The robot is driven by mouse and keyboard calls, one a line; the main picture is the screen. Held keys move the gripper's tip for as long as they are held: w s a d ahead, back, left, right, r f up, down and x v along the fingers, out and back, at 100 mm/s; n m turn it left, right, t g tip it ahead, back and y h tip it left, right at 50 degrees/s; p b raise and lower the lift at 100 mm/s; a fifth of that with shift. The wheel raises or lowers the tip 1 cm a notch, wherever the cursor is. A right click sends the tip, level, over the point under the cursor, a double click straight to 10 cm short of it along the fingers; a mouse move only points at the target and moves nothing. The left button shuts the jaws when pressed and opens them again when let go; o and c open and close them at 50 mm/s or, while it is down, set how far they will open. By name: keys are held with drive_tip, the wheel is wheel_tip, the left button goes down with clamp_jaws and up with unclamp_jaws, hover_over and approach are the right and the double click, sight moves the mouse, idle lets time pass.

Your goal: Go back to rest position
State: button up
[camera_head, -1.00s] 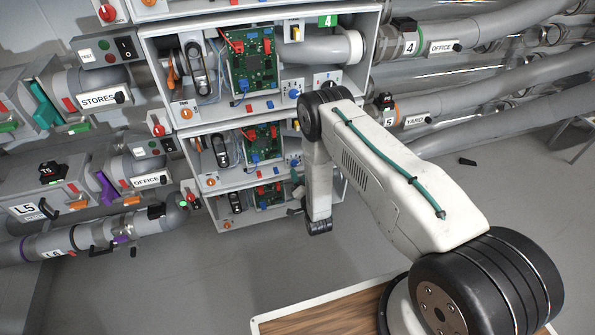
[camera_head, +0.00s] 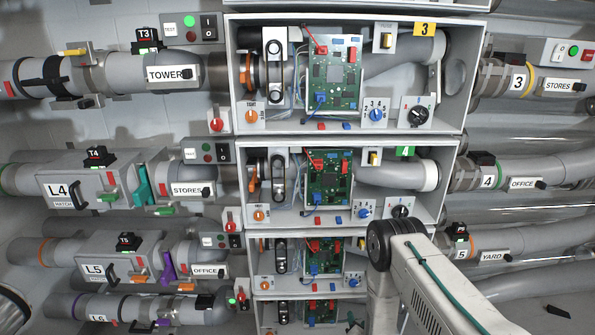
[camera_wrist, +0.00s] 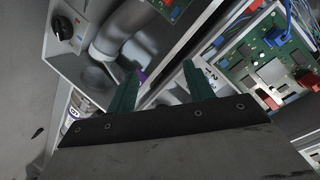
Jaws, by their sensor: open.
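My gripper (camera_wrist: 157,88) shows in the wrist view with its two green fingers apart and nothing between them. It is in front of the open grey equipment boxes. A box wall and grey pipe lie beyond the fingers. A small purple thing shows close by the left finger; I cannot tell what it is. In the head view my white arm (camera_head: 437,285) rises at the lower right, in front of the lower boxes. The gripper itself is hidden in the head view.
Stacked open boxes hold green circuit boards, such as the board in box 3 (camera_head: 330,75) and in box 4 (camera_head: 329,178). Labelled pipes run left and right, with the TOWER sign (camera_head: 172,73) and the L4 hatch (camera_head: 80,188). Grey floor shows at lower right.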

drive_tip(key=s+r+n+g, duration=0.2)
drive_tip(key=s+r+g, duration=0.3)
drive_tip(key=r, duration=0.6)
drive_tip(key=s+r+n+g, duration=0.2)
drive_tip(key=s+r+g, duration=0.3)
drive_tip(key=r, duration=0.5)
drive_tip(key=s+r+n+g, duration=0.3)
drive_tip(key=s+r+g, duration=0.2)
drive_tip(key=r, duration=0.6)
drive_tip(key=s+d+r+t, duration=0.1)
drive_tip(key=s+r, duration=1.1)
drive_tip(key=r, duration=0.2)
drive_tip(key=s+d+r+n+t, duration=0.1)
drive_tip(key=s+d+r, duration=0.1)
drive_tip(key=s+r, duration=1)
wheel_tip(320, 180, up, 3)
drive_tip(key=shift+d+r, duration=0.1)
drive_tip(key=shift+d, duration=0.1)
